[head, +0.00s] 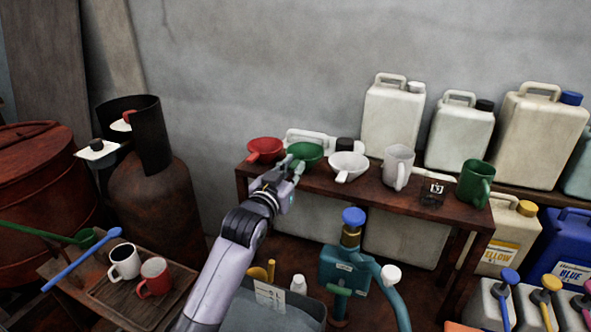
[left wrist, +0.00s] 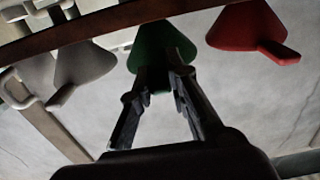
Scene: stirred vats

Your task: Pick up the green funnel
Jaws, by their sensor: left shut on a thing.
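The green funnel (head: 306,152) is at the left part of the brown shelf, between a red funnel (head: 265,149) and a white funnel (head: 348,166). My left gripper (head: 290,170) reaches it from the front and is shut on it. In the left wrist view the green funnel (left wrist: 158,45) sits between the fingertips (left wrist: 160,80), which partly hide its lower part. The red funnel (left wrist: 247,28) and the white funnel (left wrist: 84,64) stand apart from the fingers there. I cannot tell whether the green funnel still touches the shelf. My right gripper is not in view.
The brown shelf (head: 393,192) also bears a white mug (head: 398,167), a small dark box (head: 432,194) and a green mug (head: 475,183). A white canister lies behind the funnels. A teal pump with a blue cap (head: 354,216) stands below. A small table with two mugs is at left.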

